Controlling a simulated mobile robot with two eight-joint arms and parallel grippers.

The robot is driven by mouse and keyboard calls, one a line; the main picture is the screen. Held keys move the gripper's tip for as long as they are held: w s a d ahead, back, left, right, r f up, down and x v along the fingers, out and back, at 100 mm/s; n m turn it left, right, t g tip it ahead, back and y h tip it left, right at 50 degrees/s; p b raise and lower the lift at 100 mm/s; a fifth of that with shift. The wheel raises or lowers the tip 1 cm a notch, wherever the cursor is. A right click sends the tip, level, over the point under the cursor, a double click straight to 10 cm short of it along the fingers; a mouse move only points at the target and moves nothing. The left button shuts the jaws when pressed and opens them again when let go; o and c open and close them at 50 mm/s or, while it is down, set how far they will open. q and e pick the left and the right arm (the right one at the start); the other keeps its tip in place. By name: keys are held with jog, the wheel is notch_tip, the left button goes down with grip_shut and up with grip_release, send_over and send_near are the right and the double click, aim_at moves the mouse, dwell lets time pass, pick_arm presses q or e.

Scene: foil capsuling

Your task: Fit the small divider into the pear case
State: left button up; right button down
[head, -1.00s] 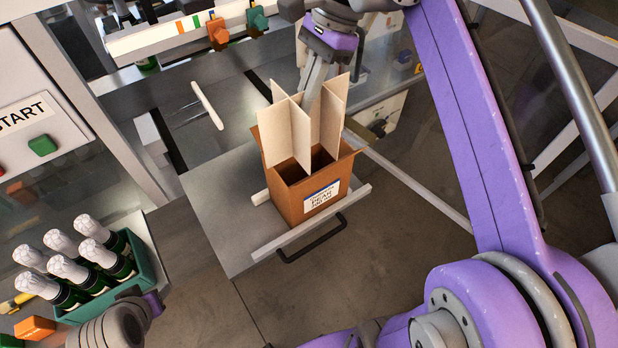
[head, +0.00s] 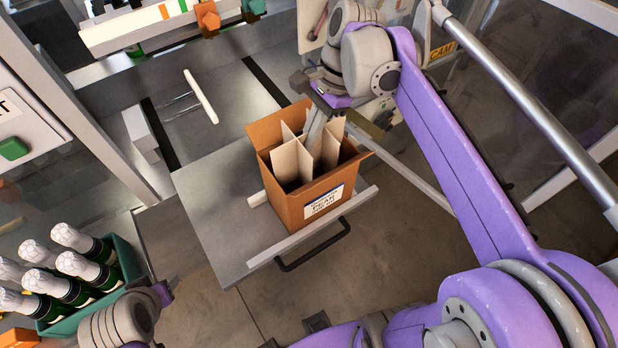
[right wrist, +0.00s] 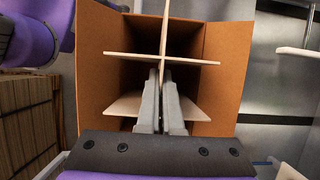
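The pear case (head: 290,210) is an open brown carton with a white label, standing on a grey shelf. The small divider (head: 290,160), crossed pale boards, sits upright inside the case walls. Its upper edges show near the rim; how deep its lower edges reach is hidden. My right gripper (head: 314,140) is over the case, its fingers down among the boards. In the right wrist view the fingers (right wrist: 163,100) are closed on one board of the divider (right wrist: 190,59). Of my left arm, only a part at the lower left shows; its fingers cannot be made out.
A green crate (head: 128,262) of foil-topped bottles (head: 72,265) stands at the lower left. The shelf (head: 215,200) has a pale front rail (head: 310,228) and a black handle (head: 315,250). Bare shelf lies left of the case.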

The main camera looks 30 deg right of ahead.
aim_at(321, 152)
notch_tip(321, 152, down, 16)
jog(key=shift+r+b, duration=0.25)
jog(key=shift+b, duration=0.2)
jog(key=shift+f, duration=0.2)
jog(key=c, duration=1.1)
grip_release()
jog(key=shift+r, duration=0.1)
jog(key=v, duration=1.2)
jog(key=shift+r+p, duration=0.2)
jog(key=shift+p, duration=0.1)
